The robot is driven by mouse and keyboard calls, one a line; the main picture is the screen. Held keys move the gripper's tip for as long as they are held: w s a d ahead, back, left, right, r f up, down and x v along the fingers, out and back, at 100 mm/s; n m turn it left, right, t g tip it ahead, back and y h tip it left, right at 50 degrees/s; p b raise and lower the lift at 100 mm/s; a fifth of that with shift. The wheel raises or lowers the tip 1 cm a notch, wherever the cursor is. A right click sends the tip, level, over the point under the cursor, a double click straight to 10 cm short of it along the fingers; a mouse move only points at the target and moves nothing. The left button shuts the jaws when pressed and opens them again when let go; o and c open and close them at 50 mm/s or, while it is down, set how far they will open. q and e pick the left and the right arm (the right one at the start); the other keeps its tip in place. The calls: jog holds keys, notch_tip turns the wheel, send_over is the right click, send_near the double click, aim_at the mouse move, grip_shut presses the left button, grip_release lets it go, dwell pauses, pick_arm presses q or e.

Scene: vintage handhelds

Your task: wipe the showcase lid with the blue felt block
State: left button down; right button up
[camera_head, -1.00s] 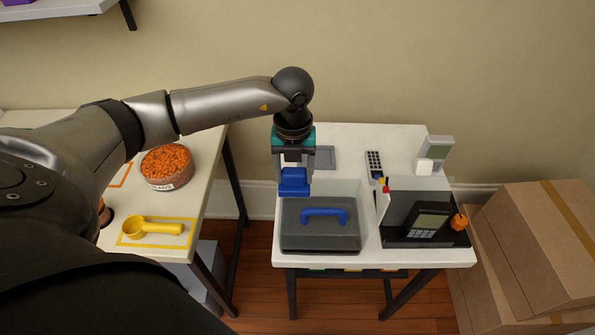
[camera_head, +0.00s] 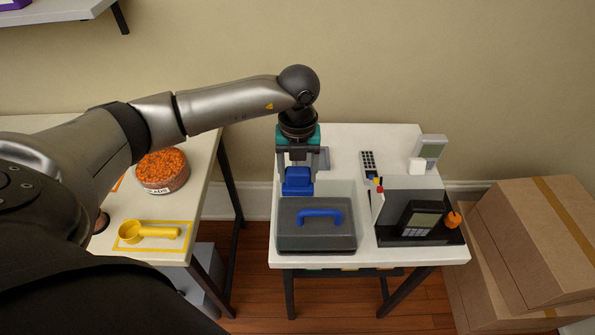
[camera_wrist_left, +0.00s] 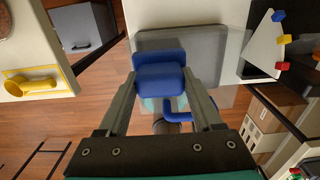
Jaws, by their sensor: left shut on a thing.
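The blue felt block (camera_head: 298,181) is held in my left gripper (camera_head: 297,167), whose fingers are shut on it. The felt block also shows between the fingers in the left wrist view (camera_wrist_left: 160,78). The showcase lid (camera_head: 317,235) is a dark grey surface with a blue arched handle (camera_head: 320,213), on the white table. The block is at the lid's back left, behind the handle; I cannot tell whether it touches the surface. The handle shows partly behind the gripper in the wrist view (camera_wrist_left: 187,117). My right gripper is not in view.
To the right stand a handheld on a dark stand (camera_head: 421,220), a remote (camera_head: 369,163) and a white block (camera_head: 417,165). A yellow scoop (camera_head: 150,232) and a tub of orange beads (camera_head: 162,170) are on the left table. Cardboard boxes (camera_head: 520,240) stand at right.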

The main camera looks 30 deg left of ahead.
pick_arm(q)
notch_tip(320, 180, up, 10)
jog(key=p, duration=0.7)
